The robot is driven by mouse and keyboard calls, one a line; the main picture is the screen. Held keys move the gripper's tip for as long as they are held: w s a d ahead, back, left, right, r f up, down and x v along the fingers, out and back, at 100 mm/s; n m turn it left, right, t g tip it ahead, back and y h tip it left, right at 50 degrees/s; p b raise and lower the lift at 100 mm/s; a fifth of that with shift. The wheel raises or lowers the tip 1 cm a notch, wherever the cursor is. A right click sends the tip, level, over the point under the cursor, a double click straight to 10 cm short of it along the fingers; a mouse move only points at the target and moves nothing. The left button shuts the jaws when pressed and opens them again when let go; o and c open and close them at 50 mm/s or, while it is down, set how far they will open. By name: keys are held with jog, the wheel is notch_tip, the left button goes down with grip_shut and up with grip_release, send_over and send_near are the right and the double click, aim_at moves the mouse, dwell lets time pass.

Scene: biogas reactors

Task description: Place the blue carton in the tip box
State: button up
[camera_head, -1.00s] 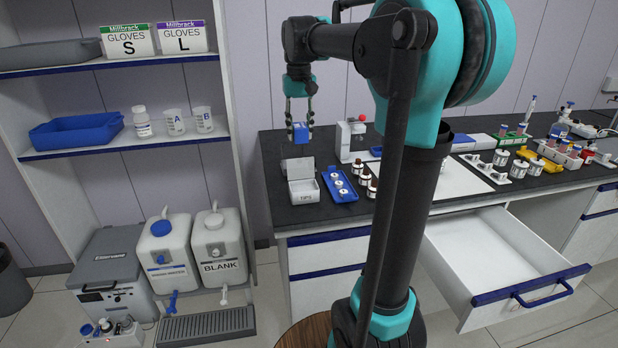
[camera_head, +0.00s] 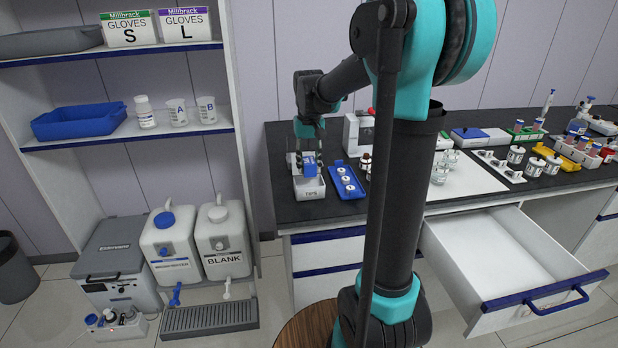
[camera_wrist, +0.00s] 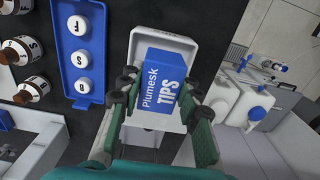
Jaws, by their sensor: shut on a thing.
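The blue carton (camera_head: 310,166) is a small box; in the wrist view the carton (camera_wrist: 162,85) reads "Plumesk TIPS". My gripper (camera_wrist: 160,98) is shut on it, with a finger on each side. In the head view my gripper (camera_head: 306,160) points down at the left end of the bench. The tip box (camera_head: 309,190) is a white open box labelled TIPS, directly below the carton. In the wrist view the tip box (camera_wrist: 186,42) shows its rim around the carton's far end. I cannot tell whether the carton touches the box floor.
A blue tray (camera_head: 345,181) with white-capped pieces lies just right of the tip box. Brown bottles (camera_wrist: 32,88) stand beyond it. The bench drawer (camera_head: 510,255) is open. A shelf unit (camera_head: 125,140) stands to the left.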

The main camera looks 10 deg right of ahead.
aim_at(309, 176)
jog(key=shift+f, duration=2.4)
jog(key=shift+f, duration=0.15)
jog(key=o, duration=0.9)
jog(key=shift+c, duration=0.2)
notch_tip(309, 176, up, 12)
jog(key=shift+s, duration=0.1)
jog(key=s+d+f+t, duration=0.2)
jog(key=s+f, duration=0.8)
jog(key=s, duration=0.1)
jog(key=s+d+f+t, duration=0.2)
jog(key=s+f, duration=0.8)
jog(key=s, duration=0.1)
jog(key=shift+f, duration=0.2)
